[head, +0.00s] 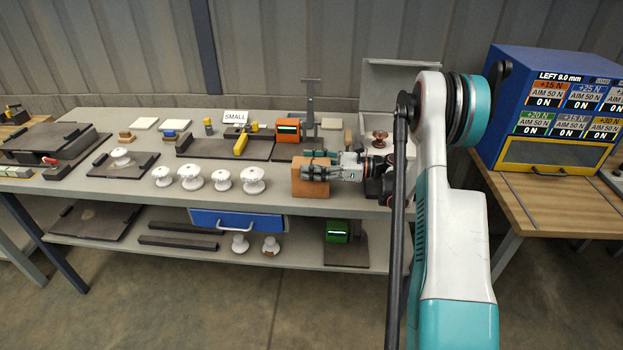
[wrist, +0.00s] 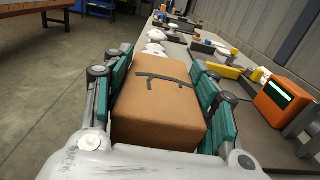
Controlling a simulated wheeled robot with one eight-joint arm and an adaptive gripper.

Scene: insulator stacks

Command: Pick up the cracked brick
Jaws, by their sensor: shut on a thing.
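The cracked brick (wrist: 158,108) is an orange-brown block with a dark, branching crack mark on its face. In the wrist view it sits between the two teal finger pads of my gripper (wrist: 166,105), which is shut on it from both sides. In the head view the brick (head: 309,187) is at the front edge of the grey bench, right of the white insulators. My gripper (head: 318,170) reaches it from the right and covers part of it. I cannot tell whether the brick touches the bench top.
Several white insulators (head: 222,180) stand left of the brick. Behind are an orange device (head: 288,130) with a display, a dark tray (head: 215,147) and a SMALL sign (head: 235,117). A blue cabinet (head: 556,110) stands on a wooden table at right. A blue drawer (head: 238,220) hangs below the bench top.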

